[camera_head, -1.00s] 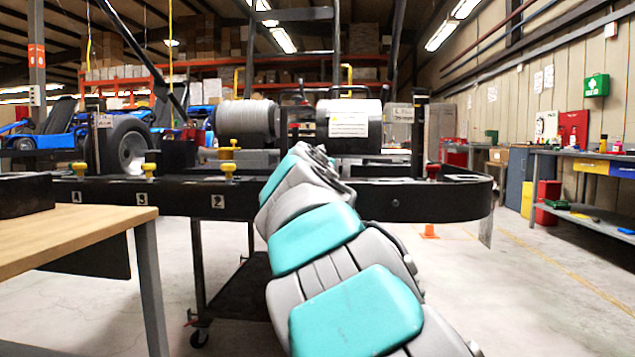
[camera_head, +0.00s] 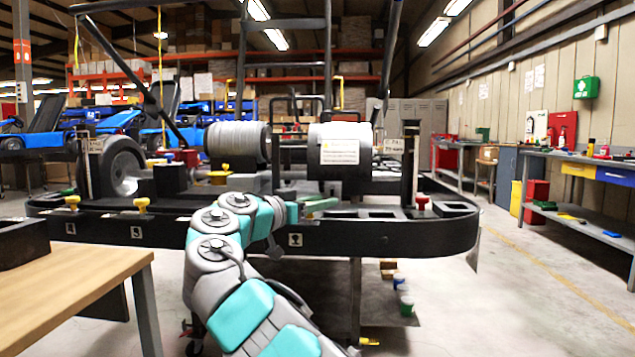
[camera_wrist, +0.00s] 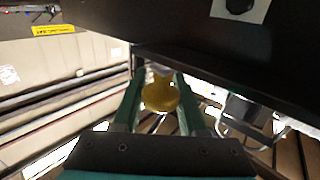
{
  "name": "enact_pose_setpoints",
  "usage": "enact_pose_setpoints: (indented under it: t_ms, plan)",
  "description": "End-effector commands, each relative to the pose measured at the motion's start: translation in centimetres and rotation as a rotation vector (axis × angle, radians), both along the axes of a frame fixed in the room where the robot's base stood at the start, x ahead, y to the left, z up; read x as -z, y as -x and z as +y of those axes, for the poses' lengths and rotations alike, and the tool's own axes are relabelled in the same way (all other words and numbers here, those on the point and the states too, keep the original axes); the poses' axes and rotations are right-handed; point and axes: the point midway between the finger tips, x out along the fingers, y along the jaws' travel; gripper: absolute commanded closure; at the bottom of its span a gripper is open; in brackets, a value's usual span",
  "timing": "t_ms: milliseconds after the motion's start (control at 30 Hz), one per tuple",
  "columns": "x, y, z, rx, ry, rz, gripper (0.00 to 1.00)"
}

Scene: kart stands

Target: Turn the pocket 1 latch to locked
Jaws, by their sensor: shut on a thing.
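The yellow latch knob (camera_wrist: 160,93) is between the two green fingers of my gripper (camera_wrist: 158,80) in the wrist view, and the fingers are shut on it. It sits at the edge of the black kart stand (camera_wrist: 200,40). In the head view my arm reaches the stand's front rail (camera_head: 400,236), just above the plate marked 1 (camera_head: 295,239). My arm's end hides the pocket 1 knob there. Whether the latch is turned to locked or unlocked cannot be told.
Other yellow knobs stand above plates 4 (camera_head: 72,201) and 3 (camera_head: 141,204); my arm covers plate 2. A red knob (camera_head: 422,201) is at the right. A wooden table (camera_head: 75,290) is at front left.

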Motion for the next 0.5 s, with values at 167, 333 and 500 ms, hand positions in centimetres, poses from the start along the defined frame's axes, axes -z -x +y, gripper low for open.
enact_pose_setpoints:
  t_ms: [167,333,500]
  plan:
    - [-0.42,-0.01,0.00,0.058,0.000,0.004,1.00]
    - [-0.15,0.09,-0.18,0.096,0.000,0.004,1.00]
    - [0.01,0.10,-0.28,0.112,0.000,0.001,1.00]
